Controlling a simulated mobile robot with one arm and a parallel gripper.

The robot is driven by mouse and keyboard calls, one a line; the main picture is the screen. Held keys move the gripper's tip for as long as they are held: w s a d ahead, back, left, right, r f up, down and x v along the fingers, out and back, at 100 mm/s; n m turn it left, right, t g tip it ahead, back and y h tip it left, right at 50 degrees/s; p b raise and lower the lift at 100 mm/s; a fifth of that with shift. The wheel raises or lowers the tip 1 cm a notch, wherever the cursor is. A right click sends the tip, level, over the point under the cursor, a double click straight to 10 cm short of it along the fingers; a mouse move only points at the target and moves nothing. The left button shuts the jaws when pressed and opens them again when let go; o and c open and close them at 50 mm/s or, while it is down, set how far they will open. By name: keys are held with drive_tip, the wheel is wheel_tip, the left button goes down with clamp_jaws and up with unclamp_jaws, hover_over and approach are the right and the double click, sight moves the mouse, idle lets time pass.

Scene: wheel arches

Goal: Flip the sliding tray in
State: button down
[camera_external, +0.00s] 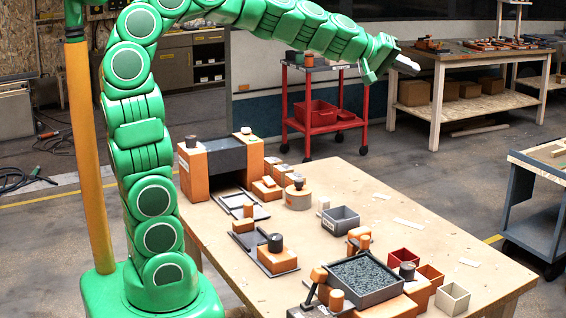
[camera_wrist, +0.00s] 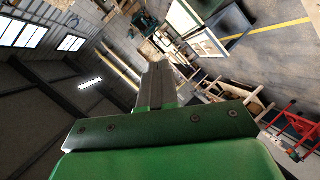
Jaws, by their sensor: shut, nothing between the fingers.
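A flat, dark-edged tray (camera_external: 243,204) lies on the wooden table, in front of the opening of an arch (camera_external: 226,156) with orange posts and a dark grey top. It looks like the sliding tray, but I cannot be sure. A second flat dark piece (camera_external: 250,240) lies nearer, beside an orange block with a black knob (camera_external: 277,256). My gripper (camera_external: 408,65) is shut and empty, raised high above and beyond the table's far side, well away from the tray. In the wrist view my gripper's fingers (camera_wrist: 160,72) are together, pointing into the room. The tray is not visible there.
A deep tray of grey granules (camera_external: 366,278) stands at the table's front, with small open boxes (camera_external: 404,259) beside it. A grey bin (camera_external: 340,219) and a round wooden piece (camera_external: 298,196) stand mid-table. A red cart (camera_external: 324,112) is behind. The table's right side is fairly clear.

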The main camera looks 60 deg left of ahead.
drive_tip(key=w+a+f+n+y, duration=0.2)
drive_tip(key=a+f+n+y, duration=0.2)
drive_tip(key=a+n, duration=0.3)
drive_tip(key=w+a+f+n+y, duration=0.3)
drive_tip(key=a+n, duration=0.2)
drive_tip(key=a, duration=0.5)
drive_tip(key=s+a+f+n+g+y, duration=0.35)
drive_tip(key=a+f, duration=0.25)
drive_tip(key=f, duration=0.2)
drive_tip(key=s+a+f+n+g, duration=0.3)
drive_tip(key=s+f, duration=0.2)
drive_tip(key=f, duration=0.2)
drive_tip(key=s+a+f+n+g, duration=0.3)
drive_tip(key=s+f, duration=0.2)
drive_tip(key=f, duration=0.1)
drive_tip(key=s+d+f+n+g, duration=0.1)
drive_tip(key=s+f+n+g, duration=0.2)
drive_tip(key=s+f+g, duration=0.4)
drive_tip(key=s+f, duration=0.2)
drive_tip(key=s, duration=0.4)
drive_tip(key=shift+s+d, duration=0.15)
drive_tip(key=shift+f, duration=0.1)
drive_tip(key=shift+x, duration=4.95)
